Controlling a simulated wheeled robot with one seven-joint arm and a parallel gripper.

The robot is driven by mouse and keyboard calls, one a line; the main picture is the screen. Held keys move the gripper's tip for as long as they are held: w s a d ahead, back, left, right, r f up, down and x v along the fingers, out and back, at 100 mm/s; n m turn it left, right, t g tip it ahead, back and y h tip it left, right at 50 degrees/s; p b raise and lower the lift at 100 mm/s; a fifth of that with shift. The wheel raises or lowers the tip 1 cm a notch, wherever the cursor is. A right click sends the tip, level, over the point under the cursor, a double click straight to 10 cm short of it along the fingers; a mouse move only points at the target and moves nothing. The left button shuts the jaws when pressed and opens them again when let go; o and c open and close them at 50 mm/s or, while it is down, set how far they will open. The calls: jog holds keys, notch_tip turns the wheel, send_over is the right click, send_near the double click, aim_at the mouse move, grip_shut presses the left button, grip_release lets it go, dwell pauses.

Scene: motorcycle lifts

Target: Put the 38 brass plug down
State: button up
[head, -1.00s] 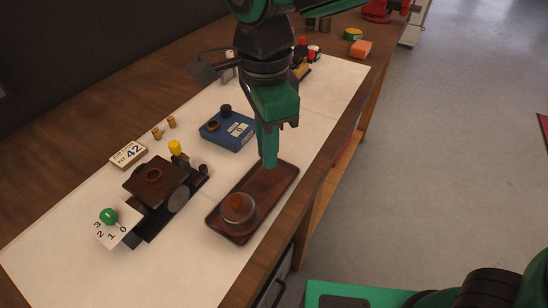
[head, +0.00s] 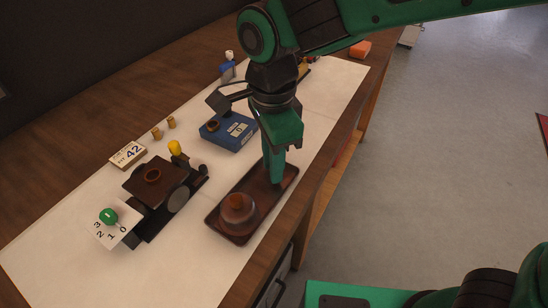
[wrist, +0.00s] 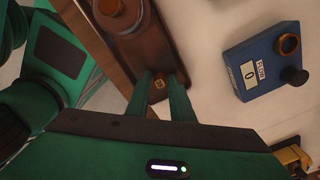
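My gripper (head: 275,182) points down over the right end of the brown tray (head: 225,222), with its fingertips at or just above the tray floor. In the wrist view, a small brass plug (wrist: 159,84) shows between the two green fingertips, close to both. Whether the fingers touch it or stand slightly apart from it is too small to tell. Any number on it is unreadable. The plug is hidden by the fingers in the head view. Two other brass plugs, one (head: 157,133) and another (head: 171,122), stand on the white mat.
A round brown lidded piece (head: 237,212) sits at the tray's near end. A blue box (head: 232,131) with a "0" label stands behind the tray. Left are a dark fixture (head: 150,180), a card marked 42 (head: 128,154) and a number card (head: 118,225). The near-left mat is clear.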

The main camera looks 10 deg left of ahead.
jog(key=shift+o, duration=0.6)
notch_tip(320, 180, up, 12)
jog(key=shift+r, duration=0.15)
jog(key=w+d+f+n, duration=0.1)
jog(key=w+d+f, duration=0.1)
jog(key=d, duration=0.7)
jog(key=w+d+f+n, duration=0.1)
jog(key=w+d, duration=0.1)
jog(key=d, duration=0.8)
jog(key=w+d+f, duration=0.2)
jog(key=d, duration=0.7)
jog(key=s+d+f+n, duration=0.2)
jog(key=s+d+f, duration=0.2)
jog(key=s+d, duration=0.3)
jog(key=s+d+f+n, duration=0.1)
jog(key=s+d+f, duration=0.2)
jog(key=s+d, duration=0.4)
jog(key=d, duration=0.4)
jog(key=shift+d+f+n, duration=0.25)
jog(key=shift+f+n, duration=0.15)
